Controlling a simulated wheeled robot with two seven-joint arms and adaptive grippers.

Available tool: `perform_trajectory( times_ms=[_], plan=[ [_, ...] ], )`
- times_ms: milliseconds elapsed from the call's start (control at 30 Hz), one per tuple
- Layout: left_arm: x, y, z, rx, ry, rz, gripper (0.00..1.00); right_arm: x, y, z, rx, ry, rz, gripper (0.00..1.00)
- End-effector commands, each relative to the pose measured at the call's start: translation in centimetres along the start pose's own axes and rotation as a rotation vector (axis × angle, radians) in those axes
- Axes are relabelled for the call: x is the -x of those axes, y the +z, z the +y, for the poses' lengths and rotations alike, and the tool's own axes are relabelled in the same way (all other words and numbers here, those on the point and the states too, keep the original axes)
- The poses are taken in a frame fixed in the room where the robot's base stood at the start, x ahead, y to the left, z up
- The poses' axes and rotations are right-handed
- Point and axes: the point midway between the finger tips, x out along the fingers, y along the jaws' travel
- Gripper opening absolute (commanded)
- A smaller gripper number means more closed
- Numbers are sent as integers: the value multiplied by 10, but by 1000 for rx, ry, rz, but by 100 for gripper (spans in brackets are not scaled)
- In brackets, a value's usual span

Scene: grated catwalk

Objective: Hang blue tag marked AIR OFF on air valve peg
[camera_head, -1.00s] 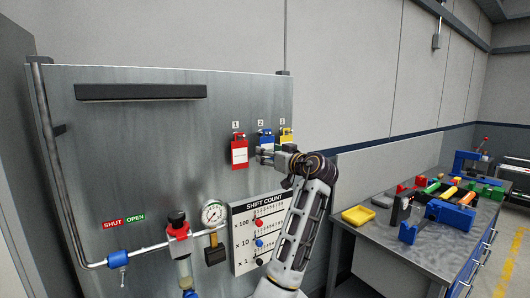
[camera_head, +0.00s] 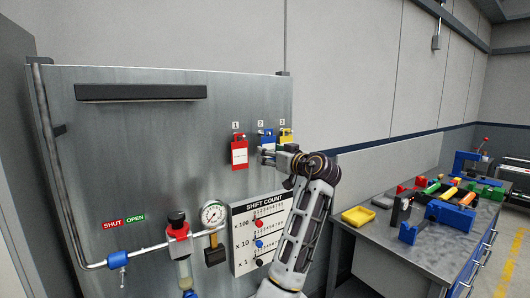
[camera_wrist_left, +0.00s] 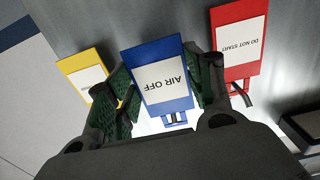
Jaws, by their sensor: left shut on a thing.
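The blue tag marked AIR OFF (camera_wrist_left: 162,78) is between the two green-padded fingers of my left gripper (camera_wrist_left: 160,88), which is shut on it. In the head view the blue tag (camera_head: 267,139) is at position 2 on the panel, partly hidden by the left gripper (camera_head: 269,153). I cannot tell whether it still touches its hook. The air line's blue valve handle (camera_head: 118,259) is at the panel's lower left, below the SHUT and OPEN labels (camera_head: 124,221). My right gripper is not in view.
A red tag (camera_head: 239,154) hangs left of the blue one, a yellow tag (camera_head: 287,136) right of it. A gauge (camera_head: 213,213), a red-topped regulator (camera_head: 178,228) and a shift count board (camera_head: 260,235) sit lower. A cluttered workbench (camera_head: 375,245) stands at right.

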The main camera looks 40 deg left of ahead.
Motion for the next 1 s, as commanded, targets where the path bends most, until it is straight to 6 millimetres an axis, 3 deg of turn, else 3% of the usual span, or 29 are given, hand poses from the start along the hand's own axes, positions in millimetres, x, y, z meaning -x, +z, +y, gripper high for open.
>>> perform_trajectory(
  times_ms=[1000],
  plan=[
    [14,-6,0,1,0,0,35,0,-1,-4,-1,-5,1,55]
  ],
)
